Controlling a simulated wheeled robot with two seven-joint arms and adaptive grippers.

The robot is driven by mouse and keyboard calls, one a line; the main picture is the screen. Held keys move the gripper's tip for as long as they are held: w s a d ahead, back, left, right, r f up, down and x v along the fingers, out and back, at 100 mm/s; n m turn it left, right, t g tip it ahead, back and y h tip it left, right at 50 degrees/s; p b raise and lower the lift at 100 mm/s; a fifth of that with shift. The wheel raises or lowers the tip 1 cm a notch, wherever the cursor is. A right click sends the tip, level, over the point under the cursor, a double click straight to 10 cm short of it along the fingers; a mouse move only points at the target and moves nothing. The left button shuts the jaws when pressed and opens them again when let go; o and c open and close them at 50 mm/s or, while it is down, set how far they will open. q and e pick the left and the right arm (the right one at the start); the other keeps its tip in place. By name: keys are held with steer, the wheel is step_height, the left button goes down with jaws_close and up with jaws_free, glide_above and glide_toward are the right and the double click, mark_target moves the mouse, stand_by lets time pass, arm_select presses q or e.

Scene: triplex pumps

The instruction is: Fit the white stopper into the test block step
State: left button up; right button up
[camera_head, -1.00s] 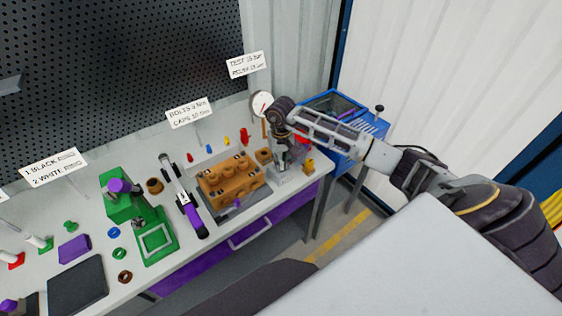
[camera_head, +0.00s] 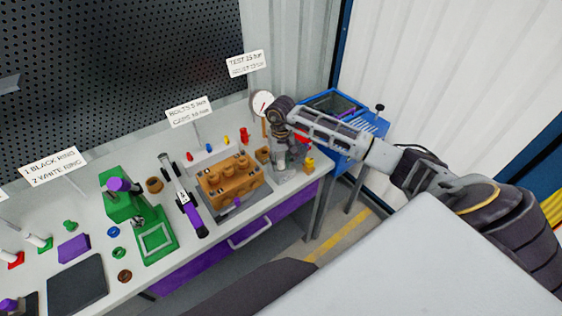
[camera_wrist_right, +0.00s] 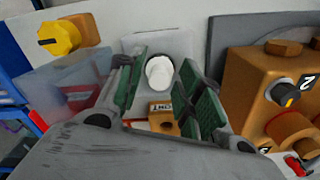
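My right gripper (camera_wrist_right: 162,85) is open, with its two green-padded fingers apart. In the right wrist view a white stopper-like piece (camera_wrist_right: 159,72) shows between the fingers, over a pale plate (camera_wrist_right: 178,44); I cannot tell whether it touches a finger. A small brown block (camera_wrist_right: 163,108) with a "TEST" label and a dark hole lies just below it in the picture, partly hidden by the gripper. In the head view my right gripper (camera_head: 286,150) points down at the bench's right end, hiding most of the test spot. My left gripper is not in view.
A large brown pump block (camera_head: 230,182) stands close left of the gripper. A gauge (camera_head: 262,103) stands behind it. A yellow-knobbed part (camera_wrist_right: 60,37) and a clear bin (camera_wrist_right: 70,82) are near. A blue cabinet (camera_head: 345,138) is to the right.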

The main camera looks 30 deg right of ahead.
mark_target(281, 162)
steer(key=shift+r, duration=0.15)
steer(key=shift+r, duration=0.35)
step_height(281, 162, up, 11)
steer(key=b, duration=0.2)
steer(key=shift+r, duration=0.1)
stand_by(0.4)
steer(key=shift+s, duration=0.1)
stand_by(0.5)
